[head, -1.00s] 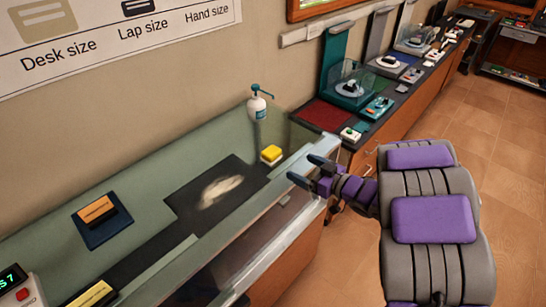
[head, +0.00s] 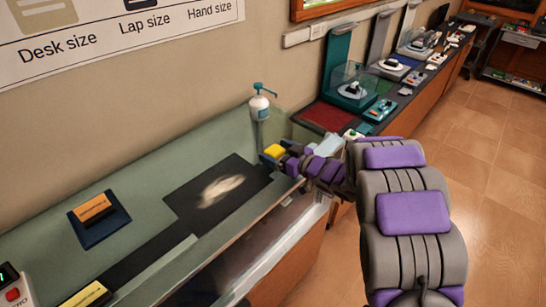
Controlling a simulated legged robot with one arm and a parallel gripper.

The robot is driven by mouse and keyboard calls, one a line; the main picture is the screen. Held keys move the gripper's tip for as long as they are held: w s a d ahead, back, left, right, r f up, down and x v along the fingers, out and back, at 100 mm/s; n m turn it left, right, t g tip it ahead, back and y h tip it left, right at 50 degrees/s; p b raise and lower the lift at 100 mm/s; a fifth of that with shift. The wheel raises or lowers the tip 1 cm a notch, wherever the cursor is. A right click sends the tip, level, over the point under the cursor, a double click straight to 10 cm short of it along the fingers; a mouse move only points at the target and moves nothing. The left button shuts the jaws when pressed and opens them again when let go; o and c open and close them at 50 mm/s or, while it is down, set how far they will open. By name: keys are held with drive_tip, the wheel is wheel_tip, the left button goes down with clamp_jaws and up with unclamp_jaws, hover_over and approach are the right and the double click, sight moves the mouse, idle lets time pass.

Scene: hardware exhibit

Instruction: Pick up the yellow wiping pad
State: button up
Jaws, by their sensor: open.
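The yellow wiping pad (head: 274,151) lies on the green counter near its right end, just in front of the spray bottle. My gripper (head: 272,157) is open at the pad, its dark fingers low beside it. The gripper and wrist hide part of the pad's right side. I cannot tell whether the fingers touch it.
A dark mat (head: 185,200) with a pale smear lies to the left. A clear panel edges the counter's front. A second counter with devices (head: 352,92) runs away at the right.

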drive_tip(key=shift+w+a, duration=0.15)
drive_tip(key=shift+a, duration=0.05)
drive_tip(key=shift+d, duration=0.35)
drive_tip(key=c, duration=1)
drive_tip(key=shift+c, duration=0.2)
